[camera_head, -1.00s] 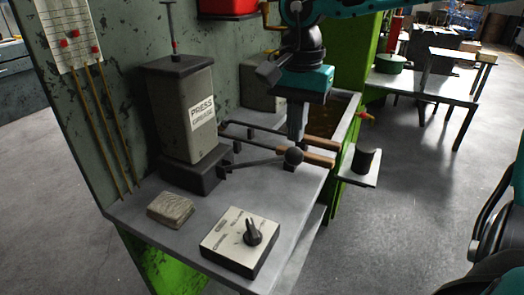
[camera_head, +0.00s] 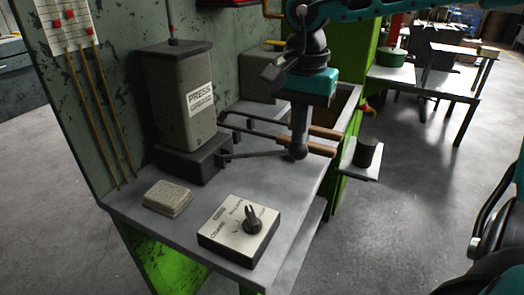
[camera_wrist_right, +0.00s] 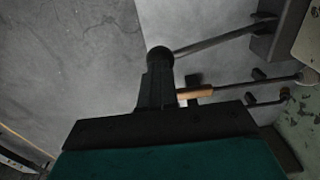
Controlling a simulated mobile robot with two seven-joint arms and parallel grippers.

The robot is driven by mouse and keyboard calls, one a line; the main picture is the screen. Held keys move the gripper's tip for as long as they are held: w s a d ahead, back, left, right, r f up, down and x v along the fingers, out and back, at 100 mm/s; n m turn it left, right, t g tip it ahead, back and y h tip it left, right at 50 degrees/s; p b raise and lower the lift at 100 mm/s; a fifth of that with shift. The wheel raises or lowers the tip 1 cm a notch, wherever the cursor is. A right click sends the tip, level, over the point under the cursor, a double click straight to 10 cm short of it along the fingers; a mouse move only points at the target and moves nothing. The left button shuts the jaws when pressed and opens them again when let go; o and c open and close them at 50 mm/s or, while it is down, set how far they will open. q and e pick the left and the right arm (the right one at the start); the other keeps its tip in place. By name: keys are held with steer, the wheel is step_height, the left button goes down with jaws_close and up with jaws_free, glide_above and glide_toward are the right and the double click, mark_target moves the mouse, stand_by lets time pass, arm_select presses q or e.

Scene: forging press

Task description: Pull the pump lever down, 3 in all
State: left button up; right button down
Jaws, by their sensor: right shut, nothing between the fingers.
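The grey press grease pump (camera_head: 181,105) stands at the back left of the bench. Its thin dark lever (camera_head: 255,154) runs right from the pump's base and ends in a dark ball knob (camera_head: 299,153). My right gripper (camera_head: 300,138) points down with its fingers shut, its tips at the ball from above. In the right wrist view, the shut fingers (camera_wrist_right: 158,85) reach the ball (camera_wrist_right: 160,58), with the lever rod (camera_wrist_right: 225,36) leading right. The fingers hide part of the ball. My left gripper is not in view.
Wooden-handled rods (camera_head: 325,132) lie just behind and beside the ball. A control box with a black knob (camera_head: 252,220) and a stacked block (camera_head: 167,198) sit at the bench front. A dark cylinder (camera_head: 366,152) stands on a side shelf.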

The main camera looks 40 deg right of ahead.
mark_target(303, 151)
step_height(303, 151, down, 2)
steer(key=shift+s+d+b, duration=0.1)
steer(key=shift+s+b, duration=0.05)
steer(key=shift+b, duration=0.45)
steer(key=shift+s+f+b, duration=0.15)
steer(key=shift+f+b, duration=0.45)
steer(key=shift+f, duration=0.2)
steer(key=shift+s+d+f+b, duration=0.1)
steer(key=shift+d+f+b, duration=0.05)
steer(key=shift+f+b, duration=0.4)
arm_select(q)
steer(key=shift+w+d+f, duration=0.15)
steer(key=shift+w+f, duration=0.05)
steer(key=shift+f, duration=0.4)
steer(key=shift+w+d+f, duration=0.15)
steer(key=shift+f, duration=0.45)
